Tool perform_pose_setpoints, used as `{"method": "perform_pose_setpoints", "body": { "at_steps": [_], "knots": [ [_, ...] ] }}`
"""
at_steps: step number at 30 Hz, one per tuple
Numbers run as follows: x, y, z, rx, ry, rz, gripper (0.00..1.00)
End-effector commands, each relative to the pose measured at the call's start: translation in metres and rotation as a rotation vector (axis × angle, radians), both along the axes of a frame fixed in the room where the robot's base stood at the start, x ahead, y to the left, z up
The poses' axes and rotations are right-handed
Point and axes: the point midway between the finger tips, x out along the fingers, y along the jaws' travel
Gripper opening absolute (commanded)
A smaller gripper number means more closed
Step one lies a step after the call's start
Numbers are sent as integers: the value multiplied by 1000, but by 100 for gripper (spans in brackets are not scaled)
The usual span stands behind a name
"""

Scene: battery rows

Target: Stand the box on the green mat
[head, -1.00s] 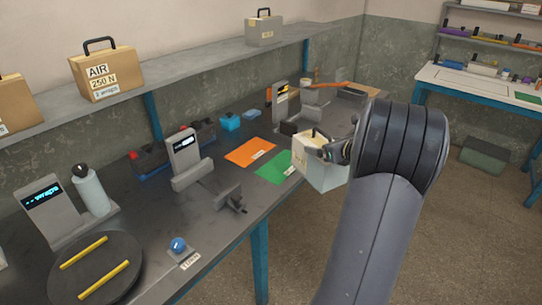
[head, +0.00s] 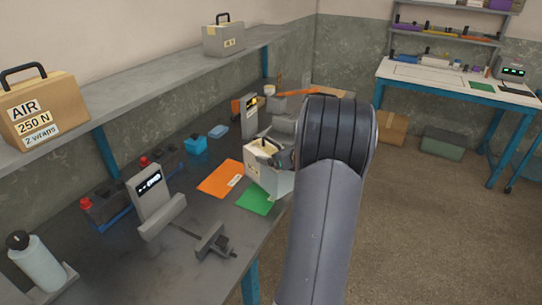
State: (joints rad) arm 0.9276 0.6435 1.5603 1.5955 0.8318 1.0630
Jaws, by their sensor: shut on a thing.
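The box (head: 262,180) is pale cream and grey with a dark handle on top. My gripper (head: 279,157) is shut on it near its top, at its right side. The box looks upright. The green mat (head: 254,203) lies on the dark bench, and its near part shows below the box. The box hides the far part of the mat. I cannot tell whether the box's underside touches the mat or is above it. My arm hides part of the gripper.
An orange mat (head: 220,178) lies left of the box. A grey device with a display (head: 151,195) and a grey clamp (head: 213,243) stand nearer on the bench. Another display device (head: 250,115) stands behind the box. The bench's front edge runs close to the green mat.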

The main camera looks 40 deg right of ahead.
Motion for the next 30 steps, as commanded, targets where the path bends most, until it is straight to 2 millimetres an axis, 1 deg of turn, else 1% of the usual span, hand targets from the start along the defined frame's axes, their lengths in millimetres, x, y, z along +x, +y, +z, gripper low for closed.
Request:
{"method": "perform_pose_setpoints", "body": {
  "at_steps": [3,8,13,16,18,29,30],
  "knots": [
    [1,0,-13,-1,-5,0,20],
    [1,-1,-23,-2,-6,0,20],
    [1,0,-45,0,-4,0,20],
    [1,0,-54,-1,-5,-1,20],
    [1,0,-57,-3,-6,0,20],
    [1,-1,-60,-5,-7,1,20],
    [0,0,-63,-2,-1,1,92]
  ]
}}
